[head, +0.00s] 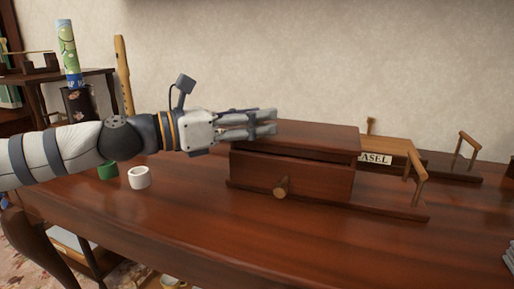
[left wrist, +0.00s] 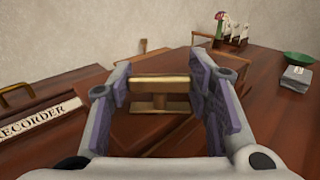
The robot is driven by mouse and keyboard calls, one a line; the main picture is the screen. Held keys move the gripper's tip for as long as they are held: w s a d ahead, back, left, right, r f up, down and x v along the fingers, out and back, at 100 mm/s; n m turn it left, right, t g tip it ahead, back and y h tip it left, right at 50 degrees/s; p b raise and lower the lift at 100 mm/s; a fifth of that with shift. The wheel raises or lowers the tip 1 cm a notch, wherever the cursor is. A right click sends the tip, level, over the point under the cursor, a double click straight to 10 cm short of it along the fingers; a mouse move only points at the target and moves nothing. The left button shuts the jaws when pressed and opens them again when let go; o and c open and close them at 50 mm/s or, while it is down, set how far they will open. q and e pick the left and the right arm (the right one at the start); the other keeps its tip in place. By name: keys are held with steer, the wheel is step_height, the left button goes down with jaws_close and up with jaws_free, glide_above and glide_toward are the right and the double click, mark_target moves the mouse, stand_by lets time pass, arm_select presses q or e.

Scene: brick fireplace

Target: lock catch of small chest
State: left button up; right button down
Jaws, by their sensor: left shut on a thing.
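A small reddish-brown wooden chest (head: 300,174) stands on the table, with a flat lid (head: 315,137) on top. A dark line runs between lid and front. A round wooden knob (head: 281,187) sticks out low on its front. My left gripper (head: 272,122) comes in from the left at the chest's far left top edge. I cannot tell whether this handle is the catch. My right gripper is not in view.
A green cup (head: 107,171) and a white cup (head: 139,178) stand left of the chest. The table front (head: 220,240) is clear. A "RECORDER" label (left wrist: 38,122) shows in the left wrist view.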

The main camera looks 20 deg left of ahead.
arm_select(q)
steer(key=shift+w+f+m+g+h+b, duration=0.1)
steer(key=shift+f+m+g+h+b, duration=0.1)
steer(key=shift+m+g+h+b, duration=0.6)
steer(key=m+g, duration=0.1)
steer(key=m+g+h+p, duration=0.1)
steer(key=g, duration=0.1)
steer(key=shift+r+h, duration=0.3)
steer(key=m+g+h, duration=0.1)
steer(key=m+g, duration=0.1)
steer(key=shift+d+g+p, duration=0.1)
steer(key=shift+g+p, duration=0.2)
steer(key=shift+p, duration=0.1)
steer(key=shift+f+m+g+h, duration=0.15)
steer(key=shift+m+g+h, duration=0.25)
steer(key=shift+m+g, duration=0.55)
steer(key=shift+f+m+g+b, duration=0.15)
steer(key=shift+m+g+b, duration=0.4)
steer(key=shift+g, duration=1)
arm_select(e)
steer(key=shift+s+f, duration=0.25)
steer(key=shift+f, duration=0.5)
arm_select(q)
steer(key=shift+m+g, duration=0.4)
steer(key=shift+g, duration=0.2)
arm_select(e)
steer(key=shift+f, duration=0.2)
arm_select(q)
steer(key=o, duration=0.9)
steer(key=shift+o, duration=1.3)
